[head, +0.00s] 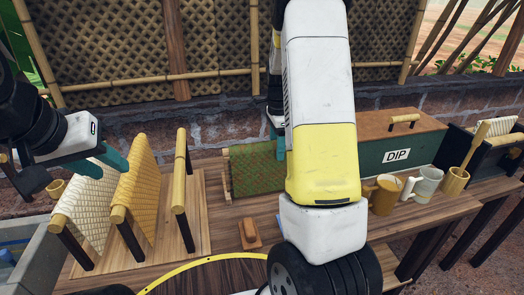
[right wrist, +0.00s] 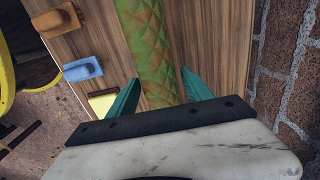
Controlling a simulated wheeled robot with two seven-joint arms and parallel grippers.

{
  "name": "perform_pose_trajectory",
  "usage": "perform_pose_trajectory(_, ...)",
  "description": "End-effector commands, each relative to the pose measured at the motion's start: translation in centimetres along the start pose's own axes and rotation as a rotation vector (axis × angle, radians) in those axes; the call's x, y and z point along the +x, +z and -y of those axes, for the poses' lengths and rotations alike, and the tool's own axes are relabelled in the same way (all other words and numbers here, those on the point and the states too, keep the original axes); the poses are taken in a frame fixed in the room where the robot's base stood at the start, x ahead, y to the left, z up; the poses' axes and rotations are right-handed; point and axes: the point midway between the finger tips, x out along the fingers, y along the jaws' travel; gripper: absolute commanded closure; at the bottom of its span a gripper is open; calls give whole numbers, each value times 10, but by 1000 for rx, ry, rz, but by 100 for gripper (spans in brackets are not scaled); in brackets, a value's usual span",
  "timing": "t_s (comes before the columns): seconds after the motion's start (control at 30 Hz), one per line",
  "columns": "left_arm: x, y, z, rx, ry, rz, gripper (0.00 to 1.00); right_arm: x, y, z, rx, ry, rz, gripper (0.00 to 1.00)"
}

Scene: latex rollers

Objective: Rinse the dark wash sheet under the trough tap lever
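A grey trough (head: 40,262) stands at the left edge of the head view, mostly cut off. I cannot clearly pick out its tap lever or a dark wash sheet. A white woven sheet (head: 88,208) and a yellow woven sheet (head: 138,190) hang over bars of a wooden rack. My left gripper (head: 102,163) is open at the far end of the white sheet's bar; contact is unclear.
A bare bamboo bar (head: 181,165) stands right of the yellow sheet. A wooden block (head: 250,234) lies on the table in front. A green DIP box (head: 410,150), several mugs and a dark rack stand at right. My right arm hides the middle.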

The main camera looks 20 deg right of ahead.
Motion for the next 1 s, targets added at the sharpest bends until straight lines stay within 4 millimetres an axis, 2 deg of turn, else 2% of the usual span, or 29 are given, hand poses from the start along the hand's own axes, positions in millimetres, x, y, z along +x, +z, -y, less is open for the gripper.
perform_pose_trajectory(0.03,0,0,0,0,0,0,64,0,0,0,0,0,0,54)
perform_pose_trajectory(0.27,0,0,0,0,0,0,64,0,0,0,0,-1,0,99)
perform_pose_trajectory(1.0,0,0,0,0,0,0,64,-16,0,1,0,-2,0,100)
